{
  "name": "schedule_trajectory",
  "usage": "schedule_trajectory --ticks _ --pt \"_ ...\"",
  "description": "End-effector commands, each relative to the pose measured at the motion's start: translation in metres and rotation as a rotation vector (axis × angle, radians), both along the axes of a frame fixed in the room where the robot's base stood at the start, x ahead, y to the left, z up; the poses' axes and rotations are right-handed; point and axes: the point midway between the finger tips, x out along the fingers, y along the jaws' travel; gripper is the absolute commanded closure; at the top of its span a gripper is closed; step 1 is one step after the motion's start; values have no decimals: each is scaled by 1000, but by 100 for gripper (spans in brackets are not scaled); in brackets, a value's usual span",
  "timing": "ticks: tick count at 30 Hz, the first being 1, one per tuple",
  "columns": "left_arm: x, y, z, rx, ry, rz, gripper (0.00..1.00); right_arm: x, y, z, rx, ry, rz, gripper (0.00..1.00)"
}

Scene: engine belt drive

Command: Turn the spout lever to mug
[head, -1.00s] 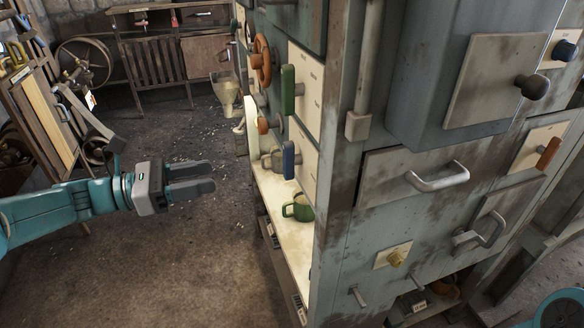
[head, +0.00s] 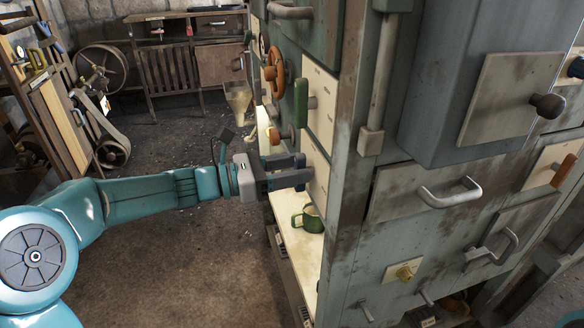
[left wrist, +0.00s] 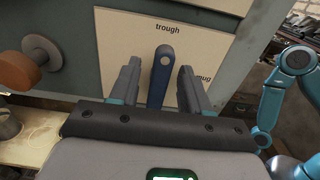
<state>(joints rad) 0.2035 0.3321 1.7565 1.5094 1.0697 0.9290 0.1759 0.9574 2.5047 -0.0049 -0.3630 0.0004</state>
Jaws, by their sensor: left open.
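The blue spout lever (left wrist: 158,78) stands upright on a cream plate, its rounded end just under the word "trough" (left wrist: 167,29). A partly hidden label ending in "ug" (left wrist: 204,77) is to its right. My left gripper (head: 302,169) is open at the cabinet's left face. In the left wrist view its two fingers are on either side of the lever, with gaps visible. In the head view the gripper hides the lever. A green mug (head: 308,219) stands on the pale shelf (head: 303,262) below the gripper. My right gripper is not in view.
A green-handled lever (head: 301,102) is just above the gripper, and an orange handwheel (head: 276,82) farther back. An orange-brown knob (left wrist: 17,71) is left of the plate. The floor left of the cabinet is open.

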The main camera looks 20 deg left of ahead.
Motion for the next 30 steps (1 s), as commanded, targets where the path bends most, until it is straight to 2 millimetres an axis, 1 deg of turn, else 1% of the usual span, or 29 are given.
schedule_trajectory --ticks 7,8,9,12,17,22,26,30 --pt "0 -2 0 0 0 1 53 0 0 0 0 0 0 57" --pt "0 -2 0 0 0 1 56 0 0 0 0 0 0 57" --pt "0 -2 0 0 0 1 69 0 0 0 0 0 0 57" --pt "0 -1 0 0 0 1 100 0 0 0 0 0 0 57" --pt "0 -1 0 1 -1 1 100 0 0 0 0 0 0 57" --pt "0 -1 -1 14 -23 1 100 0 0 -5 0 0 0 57" --pt "-1 -2 -3 43 -67 1 100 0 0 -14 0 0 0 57" --pt "-2 -3 -4 95 -147 0 100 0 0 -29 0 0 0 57"
